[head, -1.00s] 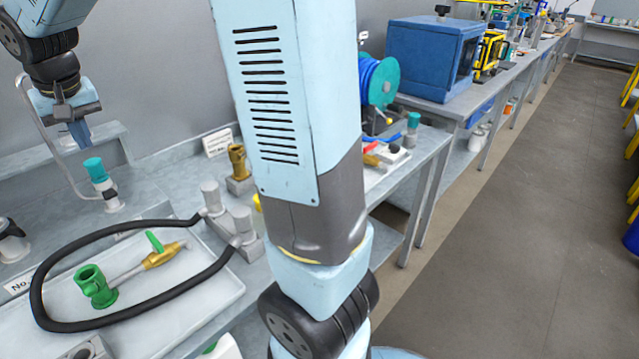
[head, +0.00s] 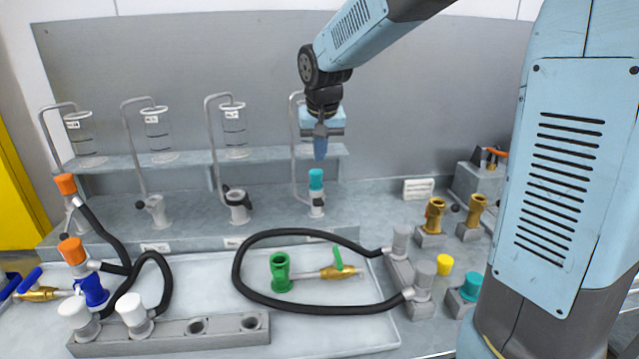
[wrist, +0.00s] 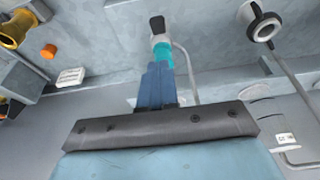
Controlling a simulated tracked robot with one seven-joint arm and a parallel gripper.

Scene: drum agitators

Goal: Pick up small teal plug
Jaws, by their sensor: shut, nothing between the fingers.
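A small teal plug (head: 316,178) sits upright on a white-grey fitting on the raised shelf, in the middle of the head view. In the wrist view the teal plug (wrist: 163,54) shows just beyond my fingertips, partly hidden by them. My gripper (head: 320,155) points down above this plug, with its blue fingers together and nothing between them. A second teal piece (head: 470,284) sits on a grey block at the lower right, partly hidden behind my own body.
A bent metal pipe with a glass vessel (head: 232,140) stands left of my gripper, with others further left. A white tray (head: 385,338) holds a black hose (head: 238,275) and a green fitting (head: 281,272). Brass fittings (head: 434,215) and a yellow cap (head: 445,264) stand at the right.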

